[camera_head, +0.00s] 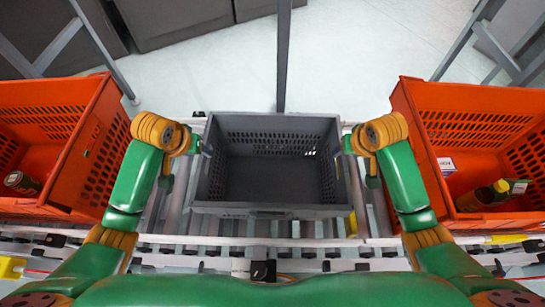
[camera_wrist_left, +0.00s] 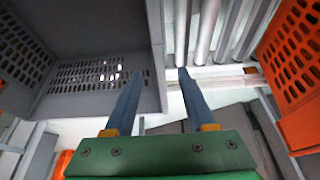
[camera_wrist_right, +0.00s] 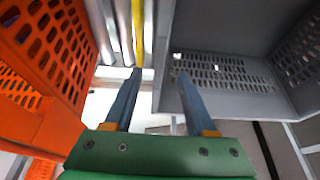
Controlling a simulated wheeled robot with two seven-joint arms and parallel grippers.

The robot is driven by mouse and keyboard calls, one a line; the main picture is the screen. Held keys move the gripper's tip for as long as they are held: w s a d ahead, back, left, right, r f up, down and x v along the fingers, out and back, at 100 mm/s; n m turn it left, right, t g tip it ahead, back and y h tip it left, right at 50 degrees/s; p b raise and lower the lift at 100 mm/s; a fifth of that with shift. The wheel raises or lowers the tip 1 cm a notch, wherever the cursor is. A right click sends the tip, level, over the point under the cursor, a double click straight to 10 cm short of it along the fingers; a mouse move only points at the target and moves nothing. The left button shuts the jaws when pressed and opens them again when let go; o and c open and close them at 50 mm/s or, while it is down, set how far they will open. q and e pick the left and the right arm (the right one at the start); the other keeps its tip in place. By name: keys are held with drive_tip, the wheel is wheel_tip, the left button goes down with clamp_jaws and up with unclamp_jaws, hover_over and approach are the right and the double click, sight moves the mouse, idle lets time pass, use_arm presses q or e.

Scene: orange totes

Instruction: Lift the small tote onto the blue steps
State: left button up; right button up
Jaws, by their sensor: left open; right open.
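The small grey tote (camera_head: 270,211) sits empty on the rollers in the middle of the head view, between my two arms. My left gripper (camera_head: 203,143) is at its left side wall and my right gripper (camera_head: 347,145) at its right side wall. In the left wrist view, the open fingers (camera_wrist_left: 160,75) stand either side of the line of the tote's wall (camera_wrist_left: 156,45). In the right wrist view, the open fingers (camera_wrist_right: 158,72) likewise straddle the wall line (camera_wrist_right: 164,50). Contact cannot be told. No blue steps show in any view.
An orange tote (camera_head: 85,150) with a can stands at the left. Another orange tote (camera_head: 425,150) with a few items stands at the right. Roller conveyor (camera_head: 300,229) runs beneath. A grey post (camera_head: 283,60) rises behind the grey tote, with open floor (camera_head: 350,50) beyond.

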sight(201, 157)
use_arm(q)
drive_tip(key=shift+s+r, duration=0.35)
drive_tip(key=shift+s, duration=0.3)
use_arm(e)
drive_tip(key=shift+s+r, duration=0.35)
drive_tip(key=shift+s, duration=0.3)
use_arm(q)
drive_tip(key=shift+s+f, duration=0.1)
use_arm(e)
drive_tip(key=shift+f, duration=0.1)
use_arm(q)
drive_tip(key=x, duration=0.7)
use_arm(e)
drive_tip(key=x, duration=0.7)
drive_tip(key=shift+w, duration=0.1)
use_arm(q)
clamp_jaws()
use_arm(e)
clamp_jaws()
use_arm(q)
drive_tip(key=shift+w, duration=0.25)
